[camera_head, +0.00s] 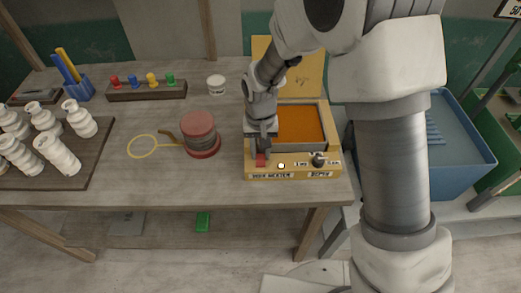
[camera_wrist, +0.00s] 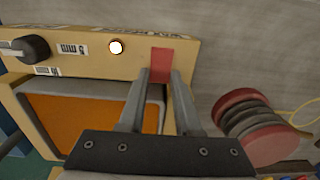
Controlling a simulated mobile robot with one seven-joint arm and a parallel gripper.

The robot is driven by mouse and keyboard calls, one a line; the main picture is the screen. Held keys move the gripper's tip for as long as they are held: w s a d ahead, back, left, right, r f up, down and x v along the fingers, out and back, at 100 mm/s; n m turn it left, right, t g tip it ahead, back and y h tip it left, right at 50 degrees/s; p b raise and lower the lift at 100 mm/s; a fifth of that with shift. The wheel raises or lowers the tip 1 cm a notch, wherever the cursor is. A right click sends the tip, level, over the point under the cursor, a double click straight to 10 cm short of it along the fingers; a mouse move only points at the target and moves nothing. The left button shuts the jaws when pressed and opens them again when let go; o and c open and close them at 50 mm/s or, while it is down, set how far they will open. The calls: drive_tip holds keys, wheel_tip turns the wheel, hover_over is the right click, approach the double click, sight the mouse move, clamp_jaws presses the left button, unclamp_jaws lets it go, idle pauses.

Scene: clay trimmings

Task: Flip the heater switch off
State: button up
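The wax heater (camera_head: 250,172) is a yellow box with an orange pool inside its grey-rimmed top and a raised lid behind. A red switch (camera_head: 261,161) is at the left of its front panel. A small round lamp (camera_head: 281,166), right of the switch, looks bright. My gripper (camera_head: 262,150) points down at the switch. In the wrist view the two fingers of my gripper (camera_wrist: 161,78) are apart, with the red switch (camera_wrist: 161,62) between or just beyond their tips. I cannot tell whether they touch it. The wrist view also shows the bright lamp (camera_wrist: 116,47).
A black knob (camera_head: 318,159) is on the heater's right front. A red-ended spool (camera_head: 200,135) and a yellow loop (camera_head: 142,146) lie left of the heater. A blue bin (camera_head: 450,180) is at right.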

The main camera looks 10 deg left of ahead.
clamp_jaws()
drive_tip(key=shift+f+b, duration=0.1)
drive_tip(key=shift+b, duration=0.3)
drive_tip(key=shift+s+f+t+b, duration=0.1)
drive_tip(key=shift+s+t+b, duration=0.1)
drive_tip(key=shift+t+b, duration=0.7)
drive_tip(key=t+b, duration=0.1)
drive_tip(key=b, duration=0.2)
drive_tip(key=t+b, duration=0.1)
drive_tip(key=b, duration=0.2)
drive_tip(key=shift+s+d+y+b, duration=0.1)
drive_tip(key=shift+s+y+b, duration=0.2)
drive_tip(key=shift+y+b, duration=0.1)
drive_tip(key=shift+r+b, duration=0.2)
drive_tip(key=shift+b, duration=0.1)
drive_tip(key=shift+r+t+b, duration=0.2)
drive_tip(key=shift+t+b, duration=0.1)
drive_tip(key=shift+b, duration=0.15)
drive_tip(key=o, duration=0.7)
unclamp_jaws()
drive_tip(key=shift+s, duration=0.1)
